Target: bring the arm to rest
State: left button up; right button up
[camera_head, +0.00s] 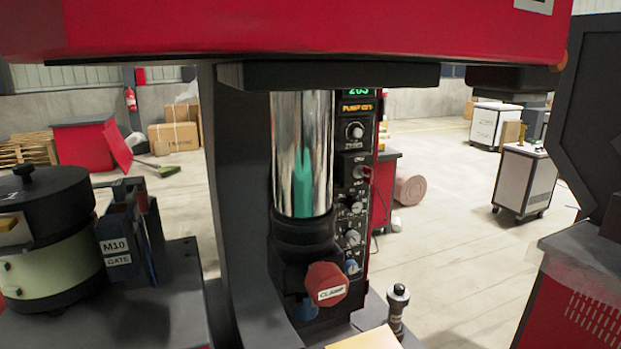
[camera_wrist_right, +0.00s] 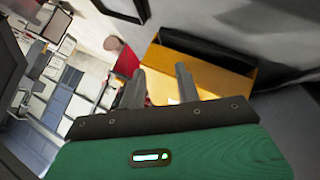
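My right gripper (camera_wrist_right: 159,84) shows in the right wrist view, its two grey fingers spread apart with nothing held between them. Beyond the fingertips lies a yellow-orange box-like thing (camera_wrist_right: 222,70) with a dark part along its top; the gap between it and the fingers cannot be told. Neither gripper shows in the head view. My left gripper is in no frame.
In the head view a machine with a shiny cylinder (camera_head: 317,150), a red clamp knob (camera_head: 326,283) and a control panel (camera_head: 352,200) stands close ahead. A round bowl feeder (camera_head: 52,277) and a gate block (camera_head: 120,245) are at left. Open floor (camera_head: 460,240) lies right.

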jog(key=s+f+m+g+y, duration=0.2)
jog(key=s+f+m+g, duration=0.45)
jog(key=s, duration=0.85)
notch_tip(320, 180, down, 32)
jog(key=n+g, duration=0.1)
jog(key=n, duration=0.1)
jog(key=s+d+f+g+p, duration=0.1)
jog(key=s+d+f, duration=0.1)
jog(key=s+f, duration=1.7)
jog(key=shift+s+d+p, duration=0.3)
jog(key=shift+d+p, duration=0.05)
jog(key=shift+d, duration=0.05)
